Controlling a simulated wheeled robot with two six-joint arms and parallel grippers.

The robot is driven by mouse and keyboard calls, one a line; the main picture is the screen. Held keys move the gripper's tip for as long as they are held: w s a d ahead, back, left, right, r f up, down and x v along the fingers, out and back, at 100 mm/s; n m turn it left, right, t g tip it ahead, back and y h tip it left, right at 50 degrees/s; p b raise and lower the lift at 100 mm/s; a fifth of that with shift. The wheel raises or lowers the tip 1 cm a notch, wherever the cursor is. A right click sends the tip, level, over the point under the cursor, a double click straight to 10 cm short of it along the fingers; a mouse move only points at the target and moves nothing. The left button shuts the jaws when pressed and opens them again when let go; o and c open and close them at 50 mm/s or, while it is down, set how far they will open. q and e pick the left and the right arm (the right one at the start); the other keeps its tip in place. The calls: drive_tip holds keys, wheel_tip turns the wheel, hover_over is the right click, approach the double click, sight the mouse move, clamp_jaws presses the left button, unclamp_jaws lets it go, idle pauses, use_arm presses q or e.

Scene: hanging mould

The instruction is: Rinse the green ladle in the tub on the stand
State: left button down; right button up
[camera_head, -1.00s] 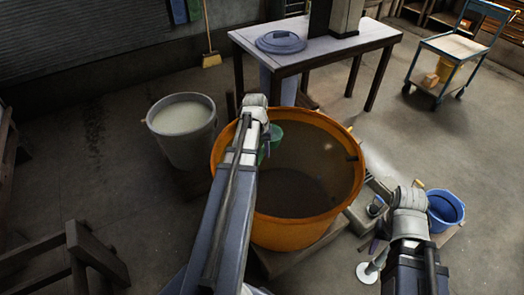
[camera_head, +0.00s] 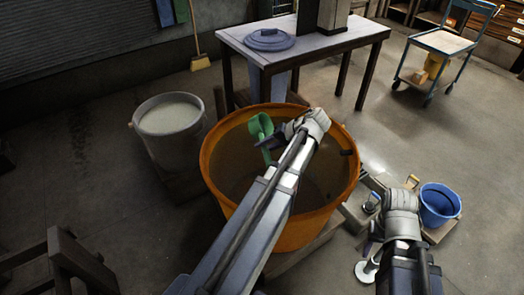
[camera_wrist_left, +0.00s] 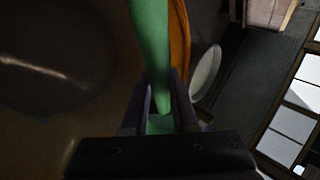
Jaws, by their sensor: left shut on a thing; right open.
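The large orange tub (camera_head: 215,185) stands in the middle on a low wooden stand (camera_head: 300,255), with dark brownish contents. My left gripper (camera_head: 278,138) is over the tub's opening, shut on the green ladle (camera_head: 261,126). The ladle's green bowl shows just left of the gripper, near the far rim; whether it touches the contents I cannot tell. In the left wrist view the green handle (camera_wrist_left: 152,45) runs up from between the fingers. My right gripper (camera_head: 370,242) is at the tub's right, mostly behind its wrist, open.
A grey bucket (camera_head: 145,150) of pale liquid stands left of the tub. A table (camera_head: 340,40) with a blue-grey lid (camera_head: 270,39) is behind. A blue bucket (camera_head: 438,205) stands at the right, a trolley (camera_head: 440,42) further back. Floor at far right is clear.

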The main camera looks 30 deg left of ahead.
use_arm(q)
drive_tip(key=shift+w+d+f+g+y+b, duration=0.2)
drive_tip(key=shift+d+f+g+y+b, duration=0.3)
drive_tip(key=shift+y+b, duration=1.35)
drive_tip(key=shift+w+d+f+g+y+b, duration=0.35)
drive_tip(key=shift+d+f+b, duration=0.3)
drive_tip(key=shift+b, duration=2.6)
drive_tip(key=shift+w+d+f+g+y+b, duration=0.1)
drive_tip(key=shift+d+f+g+y+b, duration=0.6)
drive_tip(key=shift+b, duration=1.85)
drive_tip(key=shift+a+t+y, duration=0.25)
drive_tip(key=shift+t+y, duration=0.1)
drive_tip(key=shift+y, duration=0.15)
drive_tip(key=shift+r, duration=0.1)
